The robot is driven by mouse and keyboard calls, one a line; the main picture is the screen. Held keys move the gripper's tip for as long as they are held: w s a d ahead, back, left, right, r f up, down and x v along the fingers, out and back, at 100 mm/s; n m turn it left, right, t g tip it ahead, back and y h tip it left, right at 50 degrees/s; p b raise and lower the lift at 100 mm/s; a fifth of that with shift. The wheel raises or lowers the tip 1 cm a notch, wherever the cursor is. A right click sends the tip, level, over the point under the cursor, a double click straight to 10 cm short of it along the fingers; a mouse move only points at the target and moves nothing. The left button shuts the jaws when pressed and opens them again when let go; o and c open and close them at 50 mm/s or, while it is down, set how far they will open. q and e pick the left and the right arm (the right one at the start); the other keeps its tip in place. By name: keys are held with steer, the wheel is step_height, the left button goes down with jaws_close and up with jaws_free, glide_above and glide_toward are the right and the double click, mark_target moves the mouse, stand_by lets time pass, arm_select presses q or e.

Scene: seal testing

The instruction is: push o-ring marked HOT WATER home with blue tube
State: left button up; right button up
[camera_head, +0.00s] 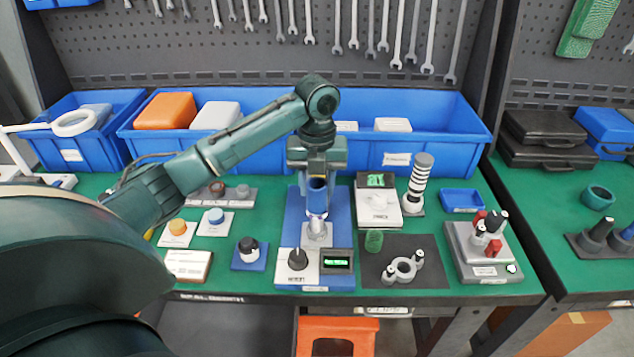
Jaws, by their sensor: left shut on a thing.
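My left arm comes in from the left, and its gripper (317,172) points down, shut on the blue tube (317,198). The tube stands upright over the pale grey fitting (317,236) on the blue test stand (297,215). A light band shows at the tube's lower end, where it meets the top of the fitting; I cannot tell whether they touch. No o-ring or HOT WATER marking can be made out at this size; the tube and gripper may hide the ring. My right gripper is not in view.
The stand's front has a black knob (297,258) and a lit green display (337,263). A black mat (400,240) with a grey flanged part (402,270), a striped post (419,175) and a white device (379,205) lie to the right. Blue bins (430,145) line the back.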

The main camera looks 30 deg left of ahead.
mark_target(317, 204)
arm_select(q)
steer(key=shift+f+b, duration=0.3)
steer(key=shift+f, duration=2.65)
stand_by(0.3)
steer(key=shift+r, duration=0.1)
step_height(317, 204, up, 3)
steer(key=p, duration=0.3)
steer(key=shift+r+p, duration=0.2)
steer(key=shift+p, duration=0.2)
steer(key=shift+r, duration=0.1)
step_height(317, 204, up, 5)
steer(key=shift+r, duration=0.15)
